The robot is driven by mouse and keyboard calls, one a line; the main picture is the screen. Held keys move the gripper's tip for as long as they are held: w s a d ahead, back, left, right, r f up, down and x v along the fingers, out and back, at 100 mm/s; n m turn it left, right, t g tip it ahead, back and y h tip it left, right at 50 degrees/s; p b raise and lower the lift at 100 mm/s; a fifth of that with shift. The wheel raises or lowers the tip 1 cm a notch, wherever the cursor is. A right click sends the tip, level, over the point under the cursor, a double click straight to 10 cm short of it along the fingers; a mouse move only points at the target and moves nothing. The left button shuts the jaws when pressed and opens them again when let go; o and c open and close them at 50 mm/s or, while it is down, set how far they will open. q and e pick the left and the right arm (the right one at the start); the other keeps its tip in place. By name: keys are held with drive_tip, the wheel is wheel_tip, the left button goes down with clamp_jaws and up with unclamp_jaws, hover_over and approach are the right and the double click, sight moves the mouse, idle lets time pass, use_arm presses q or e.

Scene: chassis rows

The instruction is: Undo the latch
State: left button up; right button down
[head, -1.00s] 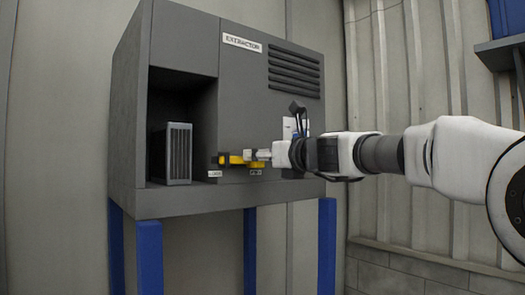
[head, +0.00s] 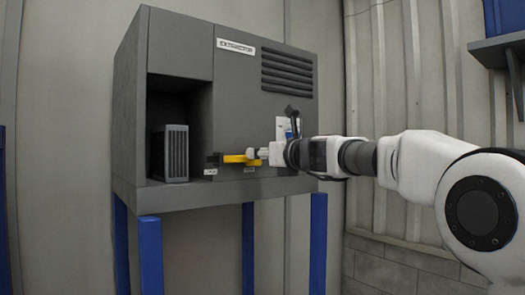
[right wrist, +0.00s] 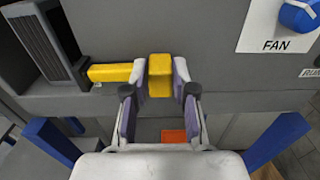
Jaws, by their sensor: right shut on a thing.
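The yellow latch (head: 235,158) lies level across the lower front of the grey extractor cabinet (head: 240,60). Its left end meets a dark catch (head: 213,159) beside the open bay. My right gripper (head: 263,155) is at the latch's right end. In the right wrist view, the right gripper (right wrist: 160,85) is shut on the yellow latch knob (right wrist: 159,75), one finger on each side. The yellow bar (right wrist: 110,73) runs left from it to the dark catch (right wrist: 80,72). The small labels below the latch are too small to read in the head view. My left gripper is not in view.
A finned grey filter block (head: 171,153) stands in the open bay at the cabinet's left. A blue fan knob (right wrist: 300,15) is on a white plate to the right of the latch. Blue legs (head: 150,255) hold the cabinet up. A shelf (head: 497,42) is at the upper right.

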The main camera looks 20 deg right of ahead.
drive_tip(key=c, duration=0.9)
unclamp_jaws()
drive_tip(key=shift+d+r, duration=0.1)
drive_tip(key=shift+r, duration=0.05)
drive_tip(key=shift+w+d+f, duration=0.15)
drive_tip(key=shift+f, duration=0.05)
